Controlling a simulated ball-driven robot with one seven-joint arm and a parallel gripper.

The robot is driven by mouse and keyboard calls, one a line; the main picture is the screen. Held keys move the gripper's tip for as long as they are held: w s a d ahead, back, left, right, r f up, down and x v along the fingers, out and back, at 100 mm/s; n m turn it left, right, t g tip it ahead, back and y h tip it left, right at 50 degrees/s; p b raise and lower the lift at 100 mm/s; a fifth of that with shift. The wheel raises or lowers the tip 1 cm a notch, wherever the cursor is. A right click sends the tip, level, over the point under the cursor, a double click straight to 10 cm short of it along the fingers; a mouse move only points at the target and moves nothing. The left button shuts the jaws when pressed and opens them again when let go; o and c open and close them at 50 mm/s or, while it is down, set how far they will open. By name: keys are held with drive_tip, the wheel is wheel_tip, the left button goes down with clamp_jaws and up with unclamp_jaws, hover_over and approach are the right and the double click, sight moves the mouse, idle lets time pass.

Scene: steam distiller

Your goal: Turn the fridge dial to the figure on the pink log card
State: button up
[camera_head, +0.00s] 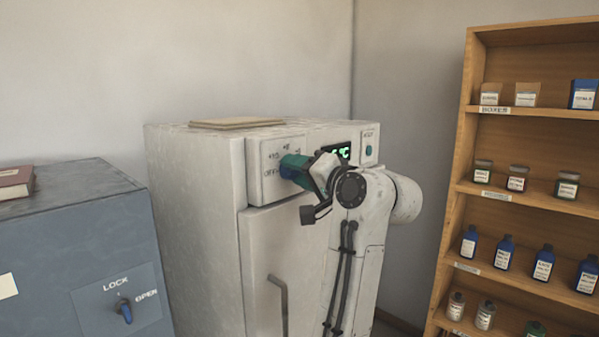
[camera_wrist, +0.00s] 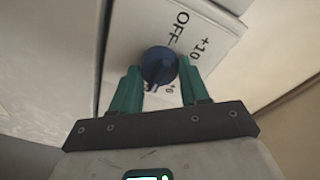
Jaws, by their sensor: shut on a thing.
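The white fridge (camera_head: 195,190) stands against the wall, with a control panel (camera_head: 268,150) at its top front. The fridge dial (camera_wrist: 159,66) is a dark blue knob in the wrist view, beside printed marks including OFF and +10. My gripper (camera_wrist: 161,82) has its two green fingers on either side of the dial, shut on it. In the head view my gripper (camera_head: 290,168) reaches the panel and mostly hides the dial. I see no pink log card.
A blue-grey cabinet (camera_head: 80,225) with a LOCK/OPEN knob (camera_head: 124,310) stands at left, a red book (camera_head: 15,182) on top. A wooden shelf (camera_head: 475,130) with bottles and jars stands at right. A flat board (camera_head: 237,123) lies on the fridge.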

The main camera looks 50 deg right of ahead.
drive_tip(key=shift+f, duration=0.1)
drive_tip(key=shift+n+t+b, duration=0.5)
drive_tip(key=shift+n+b, duration=0.65)
drive_tip(key=shift+n, duration=3.35)
drive_tip(key=o, duration=1.1)
drive_tip(key=shift+y, duration=0.3)
drive_tip(key=shift+c, duration=0.2)
drive_tip(key=s+f+b, duration=0.1)
drive_tip(key=s+b, duration=0.1)
drive_tip(key=s, duration=0.8)
drive_tip(key=shift+s+a, duration=0.3)
drive_tip(key=shift+s, duration=0.1)
